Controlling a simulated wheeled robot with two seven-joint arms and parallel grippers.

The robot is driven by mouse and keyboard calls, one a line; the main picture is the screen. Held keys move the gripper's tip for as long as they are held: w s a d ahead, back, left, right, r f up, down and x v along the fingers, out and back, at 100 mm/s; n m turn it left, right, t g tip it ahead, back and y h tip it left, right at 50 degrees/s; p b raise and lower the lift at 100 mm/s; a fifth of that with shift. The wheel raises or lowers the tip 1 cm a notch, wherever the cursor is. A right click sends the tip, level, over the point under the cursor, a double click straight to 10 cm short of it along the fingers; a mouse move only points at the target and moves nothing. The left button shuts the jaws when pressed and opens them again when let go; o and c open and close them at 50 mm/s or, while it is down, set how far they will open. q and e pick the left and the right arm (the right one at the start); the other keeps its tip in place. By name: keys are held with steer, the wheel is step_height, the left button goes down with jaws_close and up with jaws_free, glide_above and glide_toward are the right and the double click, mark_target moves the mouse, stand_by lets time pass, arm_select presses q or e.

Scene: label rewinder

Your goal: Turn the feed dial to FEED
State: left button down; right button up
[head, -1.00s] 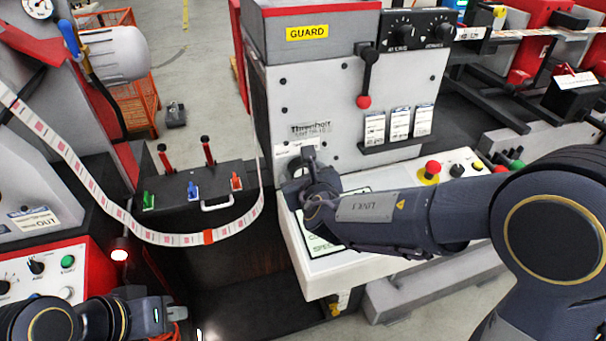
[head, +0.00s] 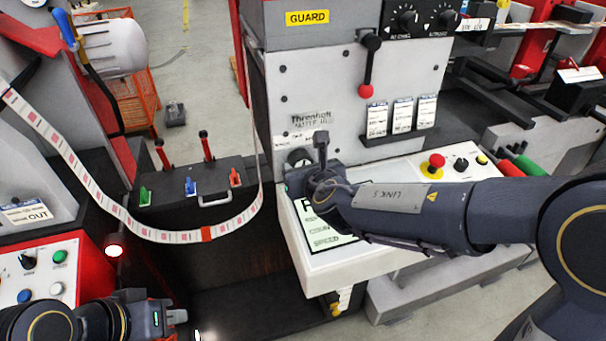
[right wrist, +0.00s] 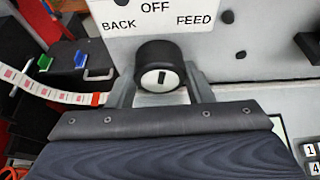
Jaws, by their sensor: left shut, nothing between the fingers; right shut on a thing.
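The feed dial (right wrist: 158,64) is a round black knob with a white-marked front, under a white plate (right wrist: 155,17) lettered BACK, OFF and FEED. Its mark stands close to upright, roughly toward OFF. My right gripper (right wrist: 162,88) has a finger on each side of the dial and is shut on it. In the head view the dial (head: 299,157) shows partly behind my right gripper (head: 297,178), whose fingers are mostly hidden by the wrist. My left gripper (head: 180,316) is shut and empty at the lower left, away from the dial.
A red-knobbed lever (head: 367,75) hangs above right of the dial. A white control panel with a red emergency button (head: 433,163) lies beyond my right arm. A label web (head: 150,236) loops at left, near a black box with coloured levers (head: 190,185).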

steer(key=m+y+b, duration=0.1)
steer(key=b, duration=0.1)
steer(key=m+b, duration=0.1)
steer(key=b, duration=0.2)
steer(key=shift+d+f+m+y, duration=0.1)
steer(key=shift+f+m+y, duration=0.2)
steer(key=shift+y, duration=0.1)
steer(key=shift+r+m+g+y+b, duration=0.25)
steer(key=shift+m+y+b, duration=0.4)
steer(key=shift+b, duration=0.7)
steer(key=o, duration=1)
steer(key=shift+r, duration=0.1)
steer(key=p+v, duration=0.2)
steer(key=v, duration=0.5)
steer(key=shift+s, duration=0.35)
